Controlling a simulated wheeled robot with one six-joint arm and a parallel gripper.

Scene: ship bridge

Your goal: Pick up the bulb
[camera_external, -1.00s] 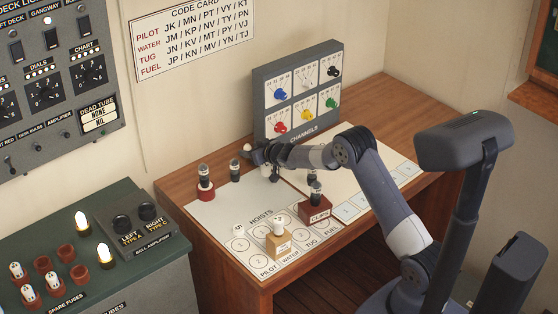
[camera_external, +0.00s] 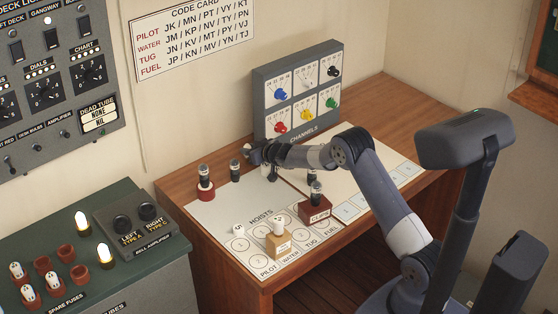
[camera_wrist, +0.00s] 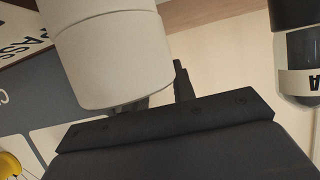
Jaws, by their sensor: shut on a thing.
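My gripper (camera_external: 256,154) is low over the back of the desk, in front of the channels box, with its jaws shut. In the wrist view a pale, white cylindrical body (camera_wrist: 112,58) fills the upper left at the dark fingers (camera_wrist: 165,95); I take it to be the bulb. In the outside view only small pale parts (camera_external: 266,171) show under and beside the jaws; the rest is hidden. Whether it touches the desk, I cannot tell. A black-and-white tube marked "A" (camera_wrist: 301,65) is at the right of the wrist view, apart from the fingers.
The channels box (camera_external: 262,112) stands right behind my gripper. To its left are a dark tube (camera_external: 235,171) and another in a red holder (camera_external: 205,189). In front are a dark red block (camera_external: 313,214) and a tan block (camera_external: 277,246). Lit bulbs (camera_external: 82,223) stand on the green cabinet (camera_external: 75,203).

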